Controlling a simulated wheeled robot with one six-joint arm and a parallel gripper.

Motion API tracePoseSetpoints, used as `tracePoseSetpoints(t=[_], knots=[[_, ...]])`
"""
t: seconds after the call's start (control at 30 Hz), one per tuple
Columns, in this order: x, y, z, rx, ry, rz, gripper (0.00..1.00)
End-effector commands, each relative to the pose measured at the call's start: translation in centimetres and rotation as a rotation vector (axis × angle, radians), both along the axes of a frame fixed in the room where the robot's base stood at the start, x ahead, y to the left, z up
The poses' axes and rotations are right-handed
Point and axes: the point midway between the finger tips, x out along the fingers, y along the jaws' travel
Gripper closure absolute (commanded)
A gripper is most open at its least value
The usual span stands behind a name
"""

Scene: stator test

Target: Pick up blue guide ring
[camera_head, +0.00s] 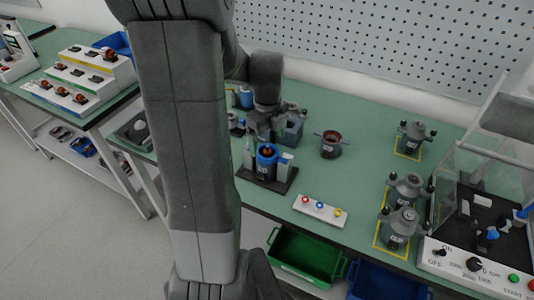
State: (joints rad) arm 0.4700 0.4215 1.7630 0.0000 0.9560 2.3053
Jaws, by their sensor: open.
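A blue ring (320,206), which looks like the blue guide ring, sits on a small white block (311,213) near the front edge of the green table. A red ring is to its left and a yellow ring to its right on the same block. My gripper (264,136) is above the table, up and to the left of the block, just behind a blue cylinder in a dark fixture. It is open and apart from the ring. Its fingertips are small and dark against the items behind them, so their details are hard to make out.
The blue cylinder (267,165) stands upright on a dark base (263,183). A grey pot with a copper inside (331,145) stands behind the rings. Several grey motor housings are at right, beside a clear-walled test station (477,205). A green bin (305,258) is below the table edge.

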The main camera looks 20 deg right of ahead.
Motion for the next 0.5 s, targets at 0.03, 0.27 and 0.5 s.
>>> tracePoseSetpoints(t=[0.03,0.27,0.5], knots=[[-0.2,0.2,-0.8,0.003,0.006,0.000,0.13],[-0.4,0.3,-3.7,0.001,0.003,0.000,0.13],[-0.3,0.2,-4.0,0.001,0.001,0.000,0.13]])
